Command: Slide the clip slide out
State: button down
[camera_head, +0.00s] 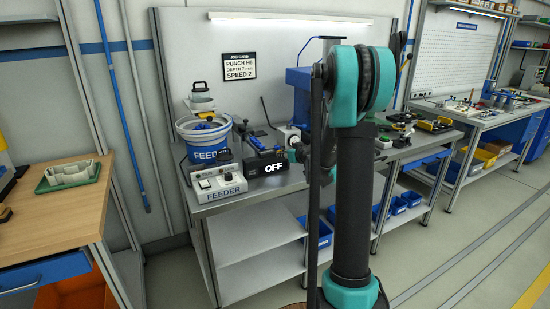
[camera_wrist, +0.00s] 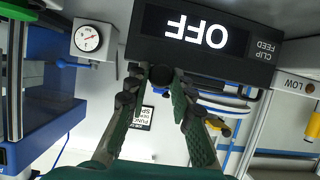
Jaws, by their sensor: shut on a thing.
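The black clip feed box (camera_wrist: 205,40) fills the top of the wrist view, with its lit OFF sign and CLIP FEED label upside down. In the head view the same box (camera_head: 267,165) stands on the bench near the front edge. A dark round knob (camera_wrist: 160,73) sits at the box's edge; I take it for the handle of the clip slide. My gripper (camera_wrist: 159,88) has a fingertip on each side of the knob and is shut on it. The slide's body is not clearly visible. In the head view my arm hides most of the gripper.
The feeder control box (camera_head: 218,182) and the feed bowl (camera_head: 203,138) stand left of the clip feed. A round gauge (camera_wrist: 87,39) and a blue machine body (camera_wrist: 50,125) are at left in the wrist view. Blue bins (camera_head: 397,205) lie on the lower shelf.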

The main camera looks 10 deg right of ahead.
jog(key=shift+w+d, duration=0.25)
jog(key=shift+d, duration=0.55)
jog(key=c, duration=1.3)
grip_release()
jog(key=shift+d, duration=0.1)
jog(key=v, duration=1.2)
